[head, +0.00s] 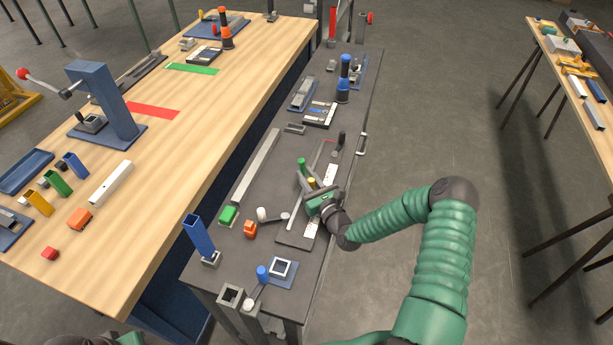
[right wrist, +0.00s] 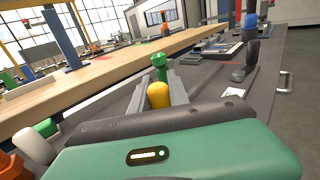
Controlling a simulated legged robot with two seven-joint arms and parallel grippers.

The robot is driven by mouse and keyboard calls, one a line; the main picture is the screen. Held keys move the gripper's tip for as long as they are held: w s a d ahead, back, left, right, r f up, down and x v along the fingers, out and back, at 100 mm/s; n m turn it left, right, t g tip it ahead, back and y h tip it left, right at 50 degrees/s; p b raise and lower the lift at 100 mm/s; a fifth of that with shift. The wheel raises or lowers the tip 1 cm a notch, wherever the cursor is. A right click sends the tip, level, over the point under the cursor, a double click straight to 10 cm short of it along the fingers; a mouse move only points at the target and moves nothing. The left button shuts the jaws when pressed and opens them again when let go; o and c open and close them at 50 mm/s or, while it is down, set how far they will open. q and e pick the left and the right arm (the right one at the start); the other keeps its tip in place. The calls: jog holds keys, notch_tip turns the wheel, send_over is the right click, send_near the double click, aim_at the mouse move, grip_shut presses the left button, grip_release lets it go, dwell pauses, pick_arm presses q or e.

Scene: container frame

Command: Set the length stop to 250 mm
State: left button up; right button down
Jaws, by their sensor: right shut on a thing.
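My right gripper (head: 308,182) is over the far part of this board. In the right wrist view its two grey fingers (right wrist: 158,82) stand on either side of a yellow knob (right wrist: 158,95), and they are shut on it. The yellow knob shows in the head view too (head: 312,183). A green knob (right wrist: 159,62) stands just beyond the fingertips. The knob's lower part and the stop's pointer are hidden.
A green block (head: 228,215), an orange block (head: 250,229) and a long grey bar (head: 256,165) lie left of the board. A blue upright tube (head: 198,235) stands near the front. A black-handled item (head: 340,140) stands farther back. A wooden table (head: 150,165) runs along the left.

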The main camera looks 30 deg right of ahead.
jog(key=shift+f, duration=0.1)
dwell(0.4)
jog(key=shift+s+a, duration=0.2)
jog(key=shift+s, duration=0.05)
jog(key=shift+s+a, duration=0.25)
jog(key=c, duration=1.3)
grip_release()
jog(key=shift+o, duration=0.2)
jog(key=s+a+b, duration=0.1)
jog(key=s+b, duration=0.1)
jog(key=s, duration=1.4)
jog(key=shift+s, duration=0.35)
jog(key=shift+a, duration=0.1)
